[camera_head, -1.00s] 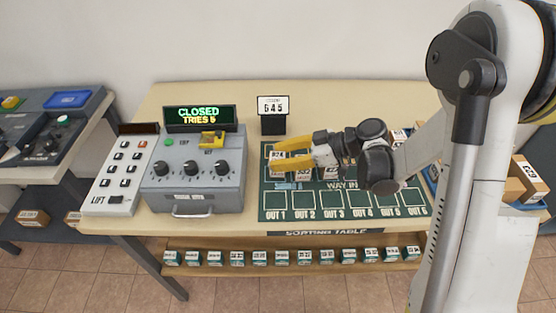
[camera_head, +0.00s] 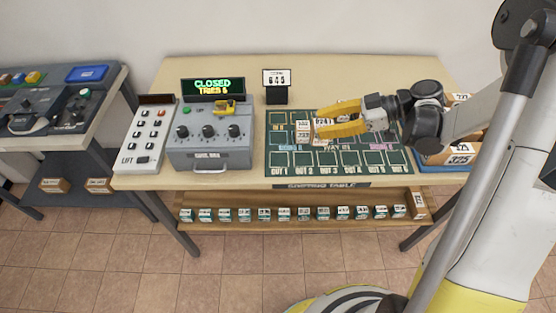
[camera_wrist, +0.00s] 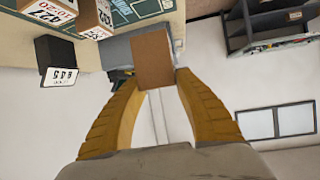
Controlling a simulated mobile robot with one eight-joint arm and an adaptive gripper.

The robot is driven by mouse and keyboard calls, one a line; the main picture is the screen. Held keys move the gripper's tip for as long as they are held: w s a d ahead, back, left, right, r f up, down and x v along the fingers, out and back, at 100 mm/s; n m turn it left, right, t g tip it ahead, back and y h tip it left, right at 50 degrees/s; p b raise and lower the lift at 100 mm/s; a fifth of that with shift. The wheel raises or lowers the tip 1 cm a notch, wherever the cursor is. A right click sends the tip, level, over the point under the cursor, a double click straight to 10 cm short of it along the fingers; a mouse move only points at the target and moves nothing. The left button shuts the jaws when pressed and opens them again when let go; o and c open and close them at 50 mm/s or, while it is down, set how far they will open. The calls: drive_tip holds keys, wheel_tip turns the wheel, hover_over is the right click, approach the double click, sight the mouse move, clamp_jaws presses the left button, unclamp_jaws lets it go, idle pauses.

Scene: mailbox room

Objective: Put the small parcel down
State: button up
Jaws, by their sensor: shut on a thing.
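My gripper (camera_head: 322,121) has yellow fingers closed on a small brown parcel with a white label (camera_head: 324,119), over the back part of the green sorting mat (camera_head: 280,155). In the wrist view the parcel (camera_wrist: 152,58) shows a plain brown face between the fingertips (camera_wrist: 155,78). Whether it touches the mat is unclear. Other small labelled parcels (camera_head: 303,133) stand on the mat just left of the fingers. The front row of marked OUT squares (camera_head: 325,159) looks empty.
A grey box with dials and a CLOSED display (camera_head: 212,85) stands left on the table, beside the LIFT keypad (camera_head: 147,135). A black-based number sign (camera_head: 276,86) stands behind the mat. A blue tray with larger parcels (camera_head: 436,158) is at the right. Several small boxes line the shelf below.

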drive_tip(key=shift+w+a+f+b, duration=0.35)
drive_tip(key=shift+a+f+b, duration=0.55)
drive_tip(key=shift+a+f, duration=0.9)
drive_tip(key=shift+w+a+f+b, duration=0.4)
drive_tip(key=shift+a+f+b, duration=0.5)
drive_tip(key=shift+a+f, duration=0.9)
drive_tip(key=shift+w+a+f+b, duration=0.35)
drive_tip(key=shift+a+f+b, duration=0.55)
drive_tip(key=shift+a+f, duration=0.9)
drive_tip(key=shift+f, duration=0.15)
drive_tip(key=o, duration=1.1)
drive_tip(key=shift+o, duration=0.2)
